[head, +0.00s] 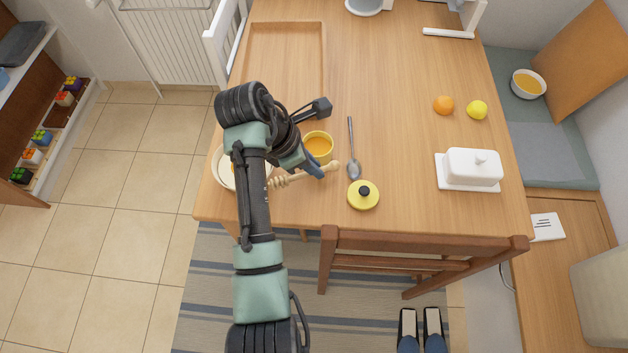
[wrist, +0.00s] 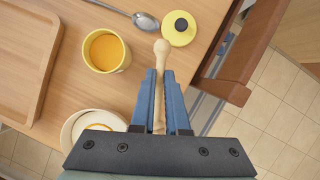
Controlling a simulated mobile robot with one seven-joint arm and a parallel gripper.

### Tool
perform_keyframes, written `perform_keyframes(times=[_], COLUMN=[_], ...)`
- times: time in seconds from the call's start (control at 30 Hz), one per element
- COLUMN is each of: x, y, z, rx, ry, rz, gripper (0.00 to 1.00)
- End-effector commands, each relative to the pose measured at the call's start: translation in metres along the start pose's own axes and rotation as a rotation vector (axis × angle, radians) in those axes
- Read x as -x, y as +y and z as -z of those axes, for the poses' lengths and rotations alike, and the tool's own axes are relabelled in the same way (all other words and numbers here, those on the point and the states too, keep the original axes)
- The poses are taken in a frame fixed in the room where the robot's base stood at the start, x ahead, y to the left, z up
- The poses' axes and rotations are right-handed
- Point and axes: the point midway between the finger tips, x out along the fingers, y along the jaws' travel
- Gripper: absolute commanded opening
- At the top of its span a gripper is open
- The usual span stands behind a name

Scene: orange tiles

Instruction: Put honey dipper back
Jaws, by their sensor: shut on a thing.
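My gripper (head: 322,170) is shut on the wooden honey dipper (head: 300,176), near the table's front edge. In the wrist view the dipper (wrist: 161,52) lies between the blue fingers (wrist: 160,75), its rounded handle end sticking out past the tips. In the head view its ridged head points left and its handle points right. The yellow pot of honey (head: 318,147) stands open just behind the gripper; it also shows in the wrist view (wrist: 106,50). Its yellow lid with a black knob (head: 363,196) lies on the table to the right, also in the wrist view (wrist: 179,30).
A pale bowl (head: 219,172) is left of the gripper, partly hidden by my arm. A spoon (head: 352,150) lies right of the pot. A wooden tray (head: 284,25), orange (head: 443,105), lemon (head: 477,110) and butter dish (head: 470,170) are farther off. The table's middle is clear.

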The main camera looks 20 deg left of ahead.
Motion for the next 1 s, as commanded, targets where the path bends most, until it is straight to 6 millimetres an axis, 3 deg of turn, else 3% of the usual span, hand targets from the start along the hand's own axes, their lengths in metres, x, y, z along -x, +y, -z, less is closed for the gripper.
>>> perform_keyframes(times=[0.4,0.8,1.0], x=[-0.058,-0.097,-0.099], y=[0.000,0.000,0.000], z=[0.027,0.045,0.045], rx=[0.001,0.000,-0.002], ry=[0.024,0.024,0.023], rz=[0.003,0.002,0.000], gripper=[0.00,0.00,0.00])
